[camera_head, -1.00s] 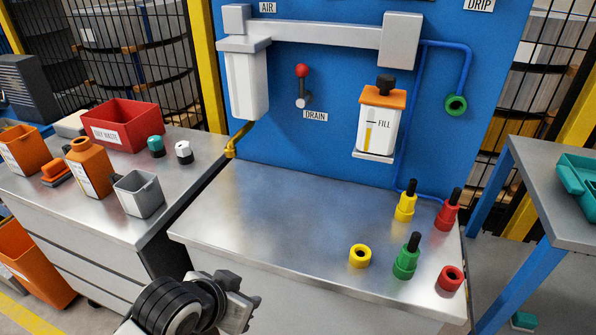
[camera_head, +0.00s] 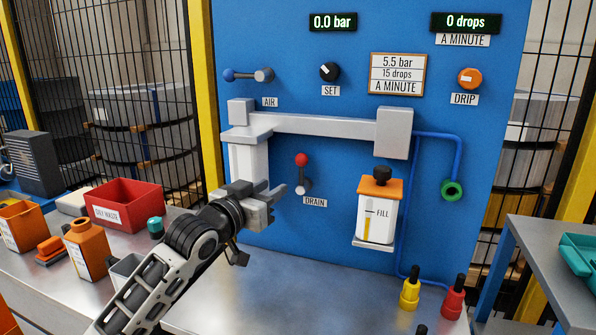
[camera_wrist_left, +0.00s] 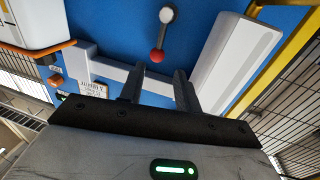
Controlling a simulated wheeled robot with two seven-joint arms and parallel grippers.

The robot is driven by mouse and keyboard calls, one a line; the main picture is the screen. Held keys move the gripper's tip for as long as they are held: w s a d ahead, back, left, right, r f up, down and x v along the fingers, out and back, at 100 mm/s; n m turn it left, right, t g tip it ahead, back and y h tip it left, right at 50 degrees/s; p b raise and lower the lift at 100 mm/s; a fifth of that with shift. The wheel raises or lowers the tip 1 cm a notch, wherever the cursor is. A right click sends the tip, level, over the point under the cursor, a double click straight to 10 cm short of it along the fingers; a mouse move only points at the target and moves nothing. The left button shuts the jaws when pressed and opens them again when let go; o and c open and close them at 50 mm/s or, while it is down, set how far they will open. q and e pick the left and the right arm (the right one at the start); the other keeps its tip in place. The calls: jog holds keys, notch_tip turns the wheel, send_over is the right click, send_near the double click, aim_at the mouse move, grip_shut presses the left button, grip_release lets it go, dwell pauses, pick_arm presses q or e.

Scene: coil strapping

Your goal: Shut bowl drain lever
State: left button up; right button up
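The drain lever (camera_head: 302,173) is on the blue panel above the DRAIN label (camera_head: 315,202). Its red knob (camera_head: 302,159) is at the top, with the handle standing about upright over a grey pivot. The wrist view, turned about, also shows the red knob (camera_wrist_left: 156,57) just beyond the fingertips. My left gripper (camera_head: 281,197) is just left of the lever, apart from it in the head view. Its fingers (camera_wrist_left: 157,80) are spread with nothing between them. The white filter bowl (camera_head: 245,160) is partly hidden behind my gripper. My right gripper is not in view.
A grey pipe body (camera_head: 325,126) runs above the lever. The FILL container (camera_head: 378,215) hangs to the right. A blue air lever (camera_head: 247,75) is above. The pressure display (camera_head: 333,22) reads 0.0 bar. A red bin (camera_head: 125,205) stands at left.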

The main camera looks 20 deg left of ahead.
aim_at(300, 170)
pick_arm(q)
jog(key=x, duration=1.1)
jog(key=shift+w+d+p, duration=0.15)
jog(key=shift+w+p, duration=0.2)
jog(key=shift+p, duration=0.05)
grip_shut()
